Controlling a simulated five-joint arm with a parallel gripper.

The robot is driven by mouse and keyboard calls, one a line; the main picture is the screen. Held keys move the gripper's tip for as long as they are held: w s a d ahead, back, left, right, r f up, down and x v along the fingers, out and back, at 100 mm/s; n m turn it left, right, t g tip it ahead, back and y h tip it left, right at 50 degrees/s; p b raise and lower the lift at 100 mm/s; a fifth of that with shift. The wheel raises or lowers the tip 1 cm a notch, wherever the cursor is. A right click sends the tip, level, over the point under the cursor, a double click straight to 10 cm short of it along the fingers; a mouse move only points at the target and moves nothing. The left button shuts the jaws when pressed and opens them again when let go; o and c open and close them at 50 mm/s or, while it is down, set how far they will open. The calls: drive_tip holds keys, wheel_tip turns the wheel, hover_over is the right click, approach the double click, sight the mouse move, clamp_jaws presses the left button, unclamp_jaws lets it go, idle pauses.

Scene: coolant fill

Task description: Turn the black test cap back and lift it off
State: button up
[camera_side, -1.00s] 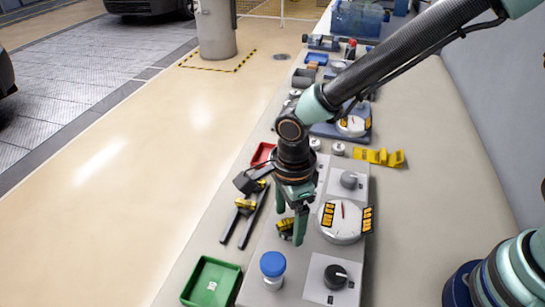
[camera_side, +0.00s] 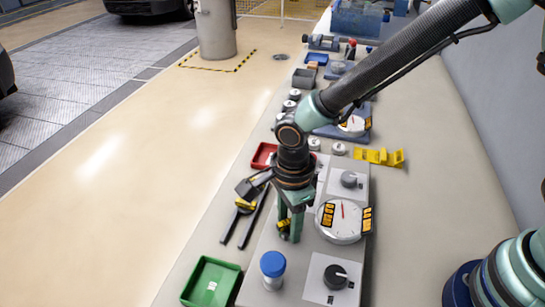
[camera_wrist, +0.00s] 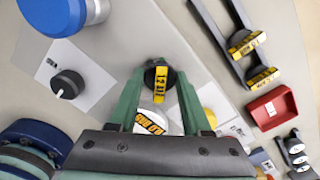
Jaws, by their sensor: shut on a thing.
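The black test cap (camera_wrist: 152,78) carries a yellow label with dark print and sits on the grey panel between my fingertips in the wrist view. In the side view its yellow label (camera_side: 283,225) shows beside my fingers, and the rest of it is mostly hidden. My gripper (camera_side: 290,234) points down at the cap and is shut on it, with one green finger on each side. In the wrist view my gripper (camera_wrist: 160,82) spans the cap. The cap looks seated; I cannot tell how far it is turned.
A blue-capped neck (camera_side: 273,264) and a black knob (camera_side: 335,277) stand in front. A round white dial (camera_side: 341,221) with yellow tags is close on the right. A long-handled tool (camera_side: 243,212), a red tray (camera_side: 264,155) and a green tray (camera_side: 210,283) lie to the left.

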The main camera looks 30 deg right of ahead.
sight(289, 220)
drive_tip(key=shift+n, duration=1.2)
drive_tip(key=shift+n, duration=1.6)
drive_tip(key=n, duration=0.3)
drive_tip(key=shift+r, duration=0.45)
drive_tip(key=shift+r, duration=2.05)
